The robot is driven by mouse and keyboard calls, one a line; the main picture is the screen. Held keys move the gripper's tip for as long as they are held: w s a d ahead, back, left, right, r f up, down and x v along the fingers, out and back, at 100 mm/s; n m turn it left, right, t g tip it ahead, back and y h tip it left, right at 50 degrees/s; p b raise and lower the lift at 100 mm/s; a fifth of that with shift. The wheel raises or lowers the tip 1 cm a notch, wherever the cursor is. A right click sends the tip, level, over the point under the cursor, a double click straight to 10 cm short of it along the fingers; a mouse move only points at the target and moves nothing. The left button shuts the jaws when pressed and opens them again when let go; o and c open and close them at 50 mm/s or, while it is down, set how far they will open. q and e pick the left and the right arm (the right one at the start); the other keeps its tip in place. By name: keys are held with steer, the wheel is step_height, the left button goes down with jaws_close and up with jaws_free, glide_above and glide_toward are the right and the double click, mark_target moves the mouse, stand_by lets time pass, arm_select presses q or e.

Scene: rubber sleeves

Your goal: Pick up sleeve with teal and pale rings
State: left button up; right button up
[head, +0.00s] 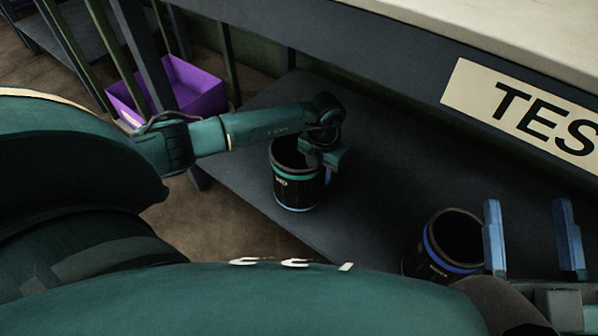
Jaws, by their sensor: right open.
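A dark, hollow sleeve (295,192) stands upright on the dark low shelf, with a teal ring near its top and a pale ring near its base. My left gripper (326,165) is at the right side of this sleeve's rim and covers part of it. Its fingers are mostly hidden, so I cannot tell whether they are open or touch the sleeve. My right gripper (531,238) is open at the lower right, with two blue fingers wide apart and nothing seen between them.
A second dark sleeve (434,254) with a blue ring stands just left of my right gripper. The dark shelf (375,165) is bare between the sleeves. A tabletop edge with a TEST sign (520,105) overhangs it. A purple bin (195,88) stands at the back left.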

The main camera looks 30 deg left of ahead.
arm_select(q)
jaws_close()
steer(key=shift+r, duration=0.1)
stand_by(1.2)
